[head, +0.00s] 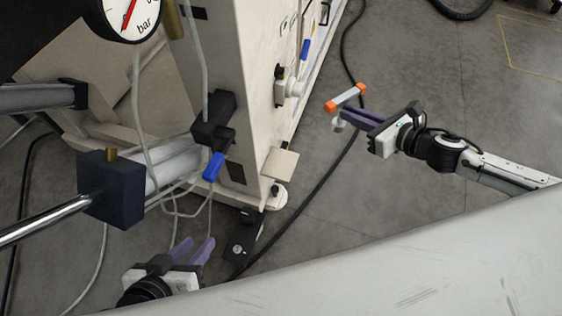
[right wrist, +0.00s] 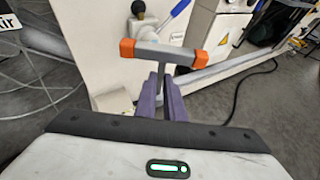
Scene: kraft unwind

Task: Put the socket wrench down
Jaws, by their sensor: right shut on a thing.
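The socket wrench (head: 347,97) is a T-shaped tool with a grey crossbar and orange ends. My right gripper (head: 350,119) is shut on its stem, and the crossbar sits just beyond the purple fingertips. In the right wrist view the wrench (right wrist: 165,54) stands above the fingers of my right gripper (right wrist: 162,92), with part of its stem hidden between them. The wrench is in the air over the floor, right of the beige machine. My left gripper (head: 195,247) is low in the head view, fingers apart and empty.
The beige machine frame (head: 240,80) carries a blue-handled valve (head: 213,166) and thin hoses. A gauge (head: 130,14) is at the upper left. A black cable (head: 310,195) and a black pedal-like box (head: 243,238) lie on the floor. A large pale surface (head: 400,265) fills the lower right.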

